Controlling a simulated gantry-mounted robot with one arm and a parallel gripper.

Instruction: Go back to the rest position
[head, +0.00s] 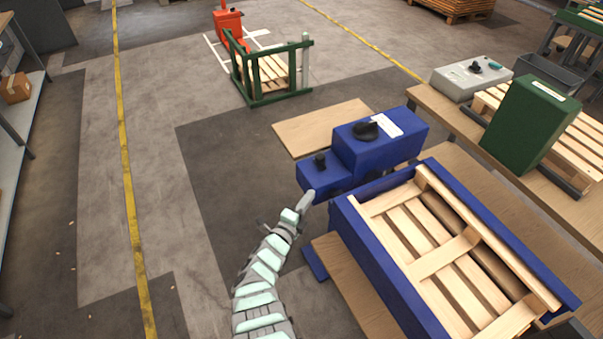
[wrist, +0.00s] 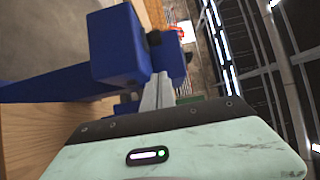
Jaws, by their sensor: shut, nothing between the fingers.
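My gripper (head: 305,200) is at the end of my pale green segmented arm, in the middle of the head view. It is shut with nothing in it. Its tip is right beside the smaller blue box (head: 325,180) with a black knob; I cannot tell whether they touch. In the wrist view my gripper's fingers (wrist: 158,92) are together, in front of a blue box (wrist: 117,45). No marker of the rest position shows.
A larger blue machine (head: 380,145) and a blue frame (head: 385,275) holding a wooden pallet (head: 410,240) stand to the right. A green box (head: 530,120) and grey control box (head: 470,75) are at the far right.

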